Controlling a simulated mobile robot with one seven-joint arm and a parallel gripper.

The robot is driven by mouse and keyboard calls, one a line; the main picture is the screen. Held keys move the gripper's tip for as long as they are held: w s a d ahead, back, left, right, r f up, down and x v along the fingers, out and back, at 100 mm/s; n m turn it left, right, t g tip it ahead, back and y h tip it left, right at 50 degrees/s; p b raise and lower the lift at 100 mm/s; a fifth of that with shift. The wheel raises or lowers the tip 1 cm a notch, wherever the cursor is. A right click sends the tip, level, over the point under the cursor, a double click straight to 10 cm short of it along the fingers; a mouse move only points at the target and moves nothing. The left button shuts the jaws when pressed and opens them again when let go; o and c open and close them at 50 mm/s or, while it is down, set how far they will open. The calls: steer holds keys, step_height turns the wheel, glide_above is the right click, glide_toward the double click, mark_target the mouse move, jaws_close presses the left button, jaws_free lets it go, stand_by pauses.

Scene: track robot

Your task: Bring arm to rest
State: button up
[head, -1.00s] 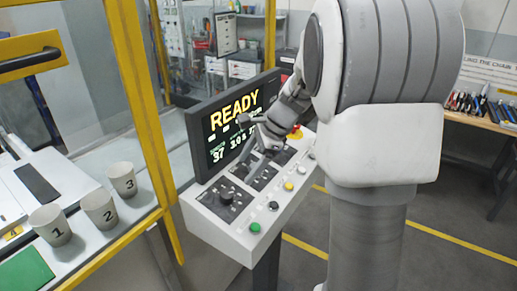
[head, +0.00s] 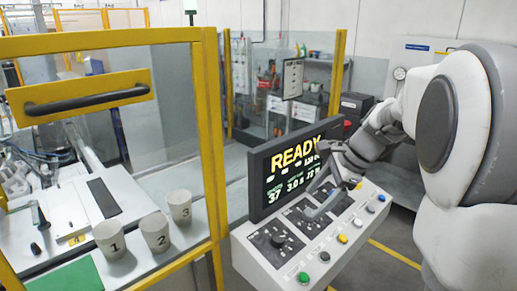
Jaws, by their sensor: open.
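My arm comes in from the right of the head view and reaches over the control console (head: 262,264) toward its screen. My gripper (head: 318,203) is open and hangs just above the dark button panels, in front of the screen (head: 290,176). Nothing shows between its fingers. The screen reads READY, with smaller figures partly covered by my arm. The gap between my fingertips and the panel is too small to tell.
A yellow-framed glass enclosure (head: 212,130) stands at left. Behind its glass are three numbered cups (head: 155,232) and a green pad (head: 72,280). The console's front edge carries coloured buttons (head: 342,238). Shelves and a dark box (head: 355,103) stand behind.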

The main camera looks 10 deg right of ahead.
steer(key=s+a+r+n+t+h, duration=0.1)
steer(key=s+a+n+h, duration=0.1)
steer(key=s+n, duration=0.7)
steer(key=s+a+r+n+t+h, duration=0.1)
steer(key=s+a+n+h, duration=0.1)
steer(key=s+a+n, duration=0.3)
steer(key=s+n, duration=0.4)
steer(key=s, duration=0.4)
steer(key=shift+h, duration=0.3)
